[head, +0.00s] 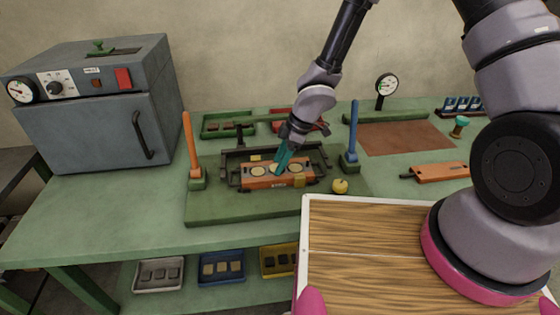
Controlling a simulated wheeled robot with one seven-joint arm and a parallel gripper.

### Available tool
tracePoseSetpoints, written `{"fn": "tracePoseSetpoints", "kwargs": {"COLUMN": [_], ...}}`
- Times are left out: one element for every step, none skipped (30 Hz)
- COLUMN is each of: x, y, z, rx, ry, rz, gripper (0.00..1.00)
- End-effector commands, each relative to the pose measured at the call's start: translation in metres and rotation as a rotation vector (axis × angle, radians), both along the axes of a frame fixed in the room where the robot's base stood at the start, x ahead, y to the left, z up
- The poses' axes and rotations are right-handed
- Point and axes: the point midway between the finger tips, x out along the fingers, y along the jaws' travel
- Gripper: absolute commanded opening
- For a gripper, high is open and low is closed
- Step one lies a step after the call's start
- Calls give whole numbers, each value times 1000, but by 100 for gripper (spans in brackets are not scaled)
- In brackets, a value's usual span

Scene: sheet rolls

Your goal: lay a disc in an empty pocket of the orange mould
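The orange mould (278,183) lies in a dark frame on a green base plate on the bench. Pale round shapes show in its left pocket (258,171) and right pocket (296,168). I cannot tell whether these are discs or bare pocket floors. My gripper (277,171), with teal fingers, points down at the middle of the mould, between the two pale rounds. Its fingers cover the middle of the mould, so what lies there is hidden. The fingers look close together, but I cannot tell whether they hold a disc.
An orange lever (189,145) stands left of the mould and a blue lever (354,135) right. A yellow ball (340,186) sits at the front right. A grey oven (95,105) fills the left. A green tray (227,124) and a red tray (281,117) are behind.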

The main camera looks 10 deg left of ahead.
Motion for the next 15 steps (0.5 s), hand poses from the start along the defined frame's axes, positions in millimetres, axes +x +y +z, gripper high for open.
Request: {"fn": "tracePoseSetpoints", "kwargs": {"x": [-7, -7, -7, -7, -7, -7, -7, -7, -7, -7, -7, -7, -7, -6, -5], "y": [-6, -6, -6, -6, -6, -6, -6, -6, -7, -7, -8, -9, -9, -10, -11], "z": [-6, -6, -6, -6, -6, -6, -5, -5, -4, -3, -2, -1, 1, 3, 6], "rx": [-15, -15, -16, -16, -16, -16, -15, -15, -14, -15, -15, -14, -13, -12, -12], "ry": [15, 15, 15, 15, 15, 15, 15, 15, 16, 17, 17, 19, 18, 18, 17], "rz": [1, 1, 1, 1, 1, 0, 0, 0, 0, -1, -3, -3, -4, -4, -6], "gripper": [86, 86, 86, 86, 86, 86, 86, 86, 86, 86, 86, 86, 86, 86, 86]}}
